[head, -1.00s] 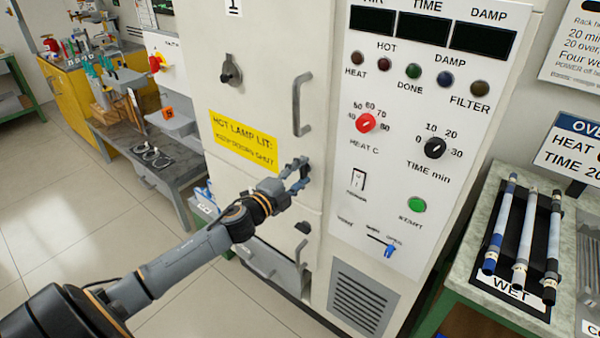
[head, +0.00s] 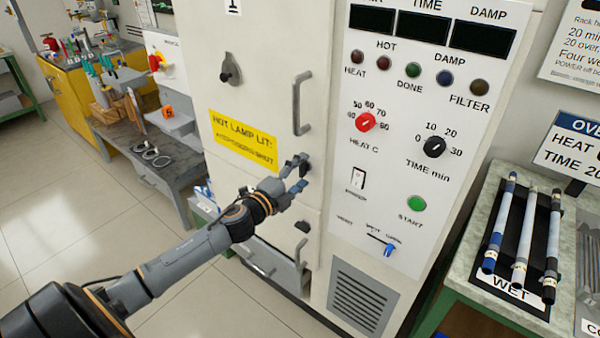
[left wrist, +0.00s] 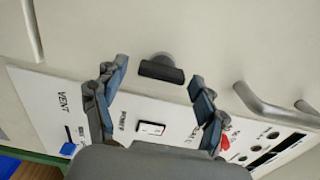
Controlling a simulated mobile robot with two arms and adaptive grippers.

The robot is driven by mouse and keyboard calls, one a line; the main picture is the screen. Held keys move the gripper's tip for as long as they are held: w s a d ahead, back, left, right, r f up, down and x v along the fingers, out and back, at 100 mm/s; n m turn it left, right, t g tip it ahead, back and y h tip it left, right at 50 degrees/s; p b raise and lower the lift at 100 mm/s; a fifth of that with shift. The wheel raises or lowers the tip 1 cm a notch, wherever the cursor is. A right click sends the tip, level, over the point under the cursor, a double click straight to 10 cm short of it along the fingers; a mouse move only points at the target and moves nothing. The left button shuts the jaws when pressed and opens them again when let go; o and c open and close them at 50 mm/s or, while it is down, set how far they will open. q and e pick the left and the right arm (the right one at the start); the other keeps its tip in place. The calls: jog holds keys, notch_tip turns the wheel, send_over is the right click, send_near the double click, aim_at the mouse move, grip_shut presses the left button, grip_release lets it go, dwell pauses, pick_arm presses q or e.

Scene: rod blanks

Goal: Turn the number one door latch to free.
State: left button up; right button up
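The oven's upper door (head: 265,95) is pale, under a sign marked 1. A dark bar-shaped latch (head: 302,160) sits at the door's right edge, below the handle. The left wrist view shows this latch (left wrist: 162,69) on a round boss, its bar lying roughly crosswise in that picture. My left gripper (head: 296,176) is close to the latch in the head view. In the left wrist view the gripper (left wrist: 160,85) is open, its fingers spread to either side of the latch with visible gaps. It holds nothing. My right gripper is not in view.
A grey handle (head: 298,104) stands out above the latch. A dark knob (head: 230,68) is on the door's upper left, and another dark latch (head: 302,227) is lower down. The control panel (head: 400,200) lies to the right. A rod rack (head: 520,235) stands on the right bench.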

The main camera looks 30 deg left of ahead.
pick_arm(q)
jog(key=shift+s, duration=0.1)
jog(key=s, duration=1.1)
jog(key=shift+s+a, duration=0.4)
jog(key=shift+a, duration=0.05)
